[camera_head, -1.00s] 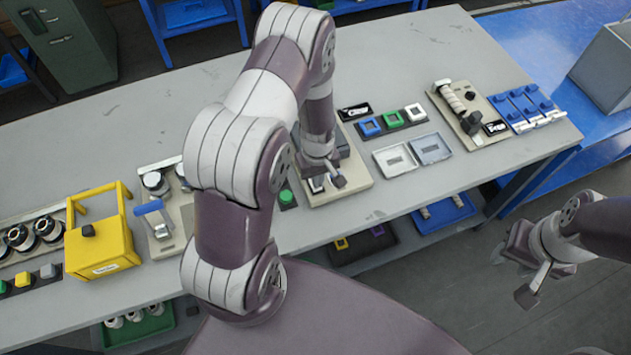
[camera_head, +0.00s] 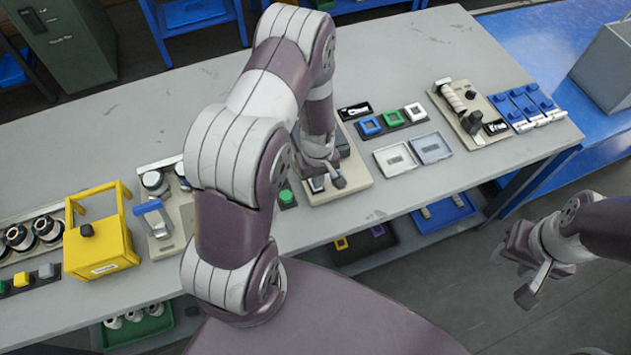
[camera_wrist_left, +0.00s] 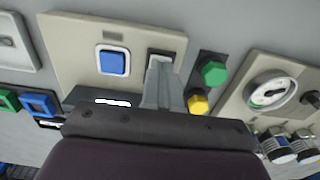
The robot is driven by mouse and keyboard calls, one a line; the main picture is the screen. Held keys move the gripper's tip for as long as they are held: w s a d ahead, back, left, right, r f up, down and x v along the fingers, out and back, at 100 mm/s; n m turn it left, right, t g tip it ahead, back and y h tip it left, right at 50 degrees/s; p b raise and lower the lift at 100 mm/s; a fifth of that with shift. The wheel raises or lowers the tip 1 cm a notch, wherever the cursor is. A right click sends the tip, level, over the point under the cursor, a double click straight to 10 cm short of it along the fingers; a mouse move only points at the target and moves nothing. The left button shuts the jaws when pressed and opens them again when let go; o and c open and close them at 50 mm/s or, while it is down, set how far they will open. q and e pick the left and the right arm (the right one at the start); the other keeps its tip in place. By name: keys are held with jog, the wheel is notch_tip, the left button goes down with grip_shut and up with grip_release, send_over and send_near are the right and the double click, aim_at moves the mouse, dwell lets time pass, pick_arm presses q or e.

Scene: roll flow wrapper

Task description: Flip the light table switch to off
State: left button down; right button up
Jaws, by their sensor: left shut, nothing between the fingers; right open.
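A beige panel (camera_wrist_left: 75,35) in the left wrist view carries a blue square button (camera_wrist_left: 112,61) in a white frame and a dark rectangular fitting (camera_wrist_left: 176,55) beside it. I take the fitting for the switch; its setting is hidden by my fingers. My left gripper (camera_wrist_left: 161,70) is shut and empty, its fingertips at the fitting; contact is unclear. In the head view, my left gripper (camera_head: 331,180) is low over the beige base (camera_head: 358,186), and my arm hides part of that station. My right gripper (camera_head: 527,277) is open and empty, off the table's front edge.
Green (camera_wrist_left: 214,72) and yellow (camera_wrist_left: 198,101) buttons stand close beside my left fingers. A gauge panel (camera_wrist_left: 245,108) lies further right. On the table (camera_head: 420,60) are a yellow box (camera_head: 100,250), two pale trays (camera_head: 396,158) and blue parts (camera_head: 525,105). The back is clear.

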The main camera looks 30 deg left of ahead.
pick_arm(q)
jog(key=shift+f+b, duration=0.35)
jog(key=shift+f, duration=0.2)
jog(key=shift+r, duration=0.1)
notch_tip(320, 180, up, 7)
jog(key=p, duration=0.6)
dwell(0.5)
